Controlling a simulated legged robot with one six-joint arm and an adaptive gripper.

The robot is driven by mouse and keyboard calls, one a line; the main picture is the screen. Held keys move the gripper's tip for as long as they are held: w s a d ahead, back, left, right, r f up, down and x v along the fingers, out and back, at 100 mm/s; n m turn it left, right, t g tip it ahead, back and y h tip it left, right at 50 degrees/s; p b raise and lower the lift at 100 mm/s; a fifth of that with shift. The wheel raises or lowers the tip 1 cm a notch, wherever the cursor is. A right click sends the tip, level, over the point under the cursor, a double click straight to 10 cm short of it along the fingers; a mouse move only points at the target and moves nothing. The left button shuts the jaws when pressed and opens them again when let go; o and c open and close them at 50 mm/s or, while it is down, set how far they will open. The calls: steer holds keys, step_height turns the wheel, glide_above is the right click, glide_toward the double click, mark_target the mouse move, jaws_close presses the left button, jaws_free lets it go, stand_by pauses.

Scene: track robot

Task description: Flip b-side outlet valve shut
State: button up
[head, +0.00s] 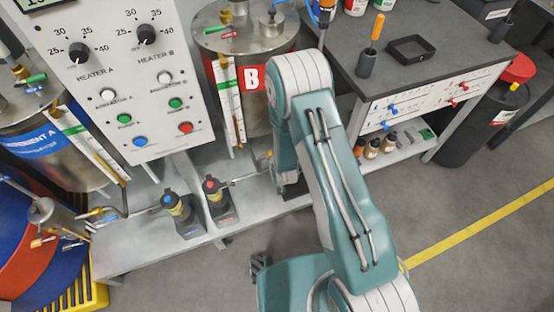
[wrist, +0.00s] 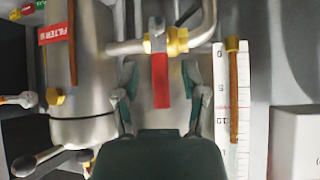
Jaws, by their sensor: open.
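In the wrist view, a valve with a flat red lever (wrist: 160,80) sits on a steel pipe with a brass fitting (wrist: 177,41). The lever points down in the picture, away from the pipe. My gripper (wrist: 160,76) is open, with one dark green finger on each side of the lever. Gaps show between the lever and both fingers. A steel filter body with a red label (wrist: 52,34) stands to the left. In the head view, the tank marked B (head: 252,77) stands behind my arm, which hides most of my gripper and the valve.
In the wrist view, a white scale with a brown tube (wrist: 233,95) is close at right, and another lever (wrist: 35,161) is at lower left. In the head view, two small pumps (head: 217,198) stand on the bench left of my arm. A grey worktable (head: 440,55) is at right.

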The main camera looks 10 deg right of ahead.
steer(key=a+v, duration=0.1)
steer(key=v, duration=1)
steer(key=shift+d, duration=0.4)
steer(key=shift+r, duration=0.15)
steer(key=s+d+r+g, duration=0.1)
steer(key=d+r, duration=0.1)
steer(key=r, duration=0.9)
steer(key=d+r+g, duration=0.1)
steer(key=d+r, duration=0.1)
steer(key=r, duration=0.8)
steer(key=s+d+r, duration=0.2)
steer(key=s+r, duration=0.5)
steer(key=s, duration=0.2)
steer(key=s+d+r+g+h, duration=0.1)
steer(key=s+d+r, duration=0.2)
steer(key=s+r, duration=0.5)
steer(key=shift+s+d+m, duration=0.3)
steer(key=shift+s+m, duration=0.05)
steer(key=shift+m, duration=0.05)
